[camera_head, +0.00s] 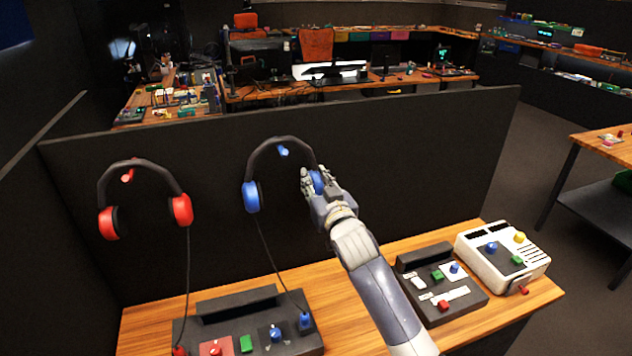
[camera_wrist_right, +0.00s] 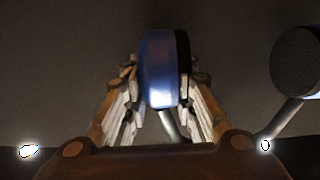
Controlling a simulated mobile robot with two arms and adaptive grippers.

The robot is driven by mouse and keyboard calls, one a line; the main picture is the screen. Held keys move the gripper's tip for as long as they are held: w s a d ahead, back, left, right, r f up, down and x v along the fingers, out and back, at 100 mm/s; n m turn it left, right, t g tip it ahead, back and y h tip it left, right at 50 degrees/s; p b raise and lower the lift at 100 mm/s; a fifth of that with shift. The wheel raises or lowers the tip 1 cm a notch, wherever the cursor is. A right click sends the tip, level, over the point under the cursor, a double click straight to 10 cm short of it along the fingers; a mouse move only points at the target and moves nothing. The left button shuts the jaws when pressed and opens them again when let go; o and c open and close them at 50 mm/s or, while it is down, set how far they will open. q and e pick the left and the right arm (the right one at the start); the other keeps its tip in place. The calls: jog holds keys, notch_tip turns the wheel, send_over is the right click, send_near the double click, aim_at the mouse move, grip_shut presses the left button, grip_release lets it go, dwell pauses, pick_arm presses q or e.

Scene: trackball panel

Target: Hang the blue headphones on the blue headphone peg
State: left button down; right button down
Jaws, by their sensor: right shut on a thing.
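The blue headphones (camera_head: 252,165) have a black band and blue ear cups, and they are upright in front of the dark panel. My right gripper (camera_head: 315,184) is shut on their right-hand ear cup. In the right wrist view this blue cup (camera_wrist_right: 160,70) sits between the fingers of the gripper (camera_wrist_right: 158,95). The blue headphone peg (camera_head: 283,152) shows just under the top of the band, inside its arch. I cannot tell whether the band touches the peg. My left gripper is not in view.
Red headphones (camera_head: 181,208) hang on a red peg (camera_head: 127,177) at left. A cable runs from the blue headphones to a black console (camera_head: 255,300) on the wooden desk (camera_head: 150,325). Another black console (camera_head: 440,285) and a white box (camera_head: 500,255) stand at right.

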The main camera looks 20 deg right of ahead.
dwell(0.4)
jog(key=c, duration=1.2)
grip_release()
jog(key=shift+c, duration=0.2)
